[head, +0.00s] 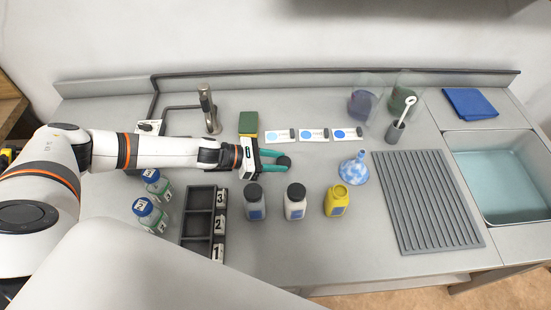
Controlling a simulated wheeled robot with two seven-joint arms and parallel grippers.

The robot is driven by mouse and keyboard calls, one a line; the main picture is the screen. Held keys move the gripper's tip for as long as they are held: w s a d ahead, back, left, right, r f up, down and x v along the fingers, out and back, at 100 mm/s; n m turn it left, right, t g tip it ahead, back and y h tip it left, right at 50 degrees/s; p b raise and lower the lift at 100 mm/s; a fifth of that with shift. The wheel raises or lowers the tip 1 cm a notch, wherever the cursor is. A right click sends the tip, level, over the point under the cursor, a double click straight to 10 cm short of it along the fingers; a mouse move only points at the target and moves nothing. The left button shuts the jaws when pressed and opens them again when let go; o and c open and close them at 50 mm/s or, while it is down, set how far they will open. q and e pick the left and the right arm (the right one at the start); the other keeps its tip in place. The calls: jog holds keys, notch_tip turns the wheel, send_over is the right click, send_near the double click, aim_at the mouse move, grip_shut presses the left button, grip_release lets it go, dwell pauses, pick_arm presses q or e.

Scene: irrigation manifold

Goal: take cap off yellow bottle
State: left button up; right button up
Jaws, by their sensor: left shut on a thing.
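The yellow bottle (336,202) stands upright on the counter, right of two capped bottles. Its top shows a yellow neck with no cap on it. My left gripper (280,161) reaches in from the left, behind the row of bottles, with teal fingers. It is shut on a dark round cap (284,162), held apart from the yellow bottle, to its left and further back. My right gripper is not in view.
A grey bottle (255,207) and a white bottle (295,207), both dark-capped, stand left of the yellow one. A numbered black rack (197,226) is at left. Counter in front is clear.

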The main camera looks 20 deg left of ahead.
pick_arm(q)
jog(key=shift+f, duration=0.2)
jog(key=o, duration=1.1)
jog(key=shift+r, duration=0.2)
jog(key=shift+a, duration=0.2)
jog(key=b+v, duration=0.2)
jog(key=v, duration=0.8)
jog(key=shift+s+a+r+b, duration=0.2)
jog(key=shift+s+b, duration=0.05)
jog(key=shift+b, duration=0.1)
jog(key=shift+s+a+r, duration=0.2)
jog(key=shift+a+r, duration=0.05)
jog(key=shift+a, duration=0.1)
